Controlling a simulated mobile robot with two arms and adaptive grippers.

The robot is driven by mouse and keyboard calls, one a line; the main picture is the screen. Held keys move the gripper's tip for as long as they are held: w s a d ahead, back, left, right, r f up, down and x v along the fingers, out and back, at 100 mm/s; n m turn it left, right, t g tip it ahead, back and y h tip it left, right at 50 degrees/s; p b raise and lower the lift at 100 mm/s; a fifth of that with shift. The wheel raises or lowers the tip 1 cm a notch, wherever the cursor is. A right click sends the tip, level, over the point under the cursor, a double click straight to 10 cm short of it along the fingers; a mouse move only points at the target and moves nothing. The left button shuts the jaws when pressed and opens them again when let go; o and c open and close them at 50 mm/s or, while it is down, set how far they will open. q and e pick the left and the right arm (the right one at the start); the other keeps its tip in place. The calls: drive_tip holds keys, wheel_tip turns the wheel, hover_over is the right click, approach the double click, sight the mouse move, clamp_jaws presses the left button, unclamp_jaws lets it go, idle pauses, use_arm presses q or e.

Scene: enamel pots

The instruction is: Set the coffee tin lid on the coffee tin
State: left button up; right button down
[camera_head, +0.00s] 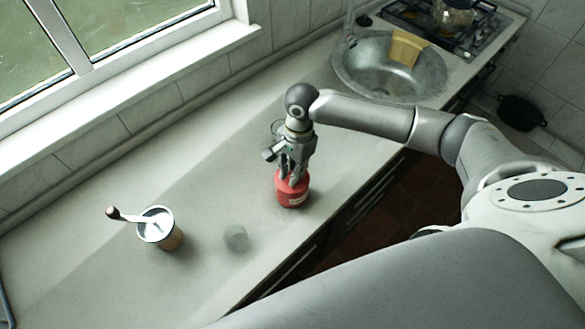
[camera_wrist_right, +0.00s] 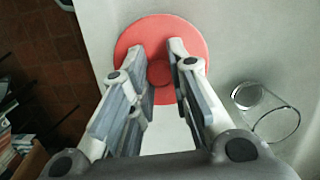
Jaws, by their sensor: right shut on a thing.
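The red coffee tin (camera_head: 292,198) stands upright on the counter near its front edge, with a small pale label on its side. The red coffee tin lid (camera_wrist_right: 133,45) is a round disc with a central knob, seen from above in the right wrist view. My right gripper (camera_head: 291,175) points down at the top of the tin, its fingers closed around the lid's knob; the fingers also show in the right wrist view (camera_wrist_right: 160,70). The lid appears at the tin's top; I cannot tell whether it rests fully on the rim. My left gripper is not in view.
A pot with a crank handle (camera_head: 158,230) stands to the left. A clear glass (camera_wrist_right: 270,112) is beside the tin. A sink (camera_head: 385,75) and stove (camera_head: 455,30) are behind.

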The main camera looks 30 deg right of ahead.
drive_tip(key=c, duration=1.6)
unclamp_jaws()
drive_tip(key=shift+c, duration=0.2)
wheel_tip(320, 180, up, 3)
drive_tip(key=p, duration=0.3)
drive_tip(key=shift+d+p, duration=0.15)
drive_tip(key=shift+p, duration=0.25)
drive_tip(key=shift+w+r, duration=0.1)
drive_tip(key=shift+r, duration=0.25)
wheel_tip(320, 180, up, 7)
drive_tip(key=d, duration=0.1)
drive_tip(key=shift+w, duration=0.15)
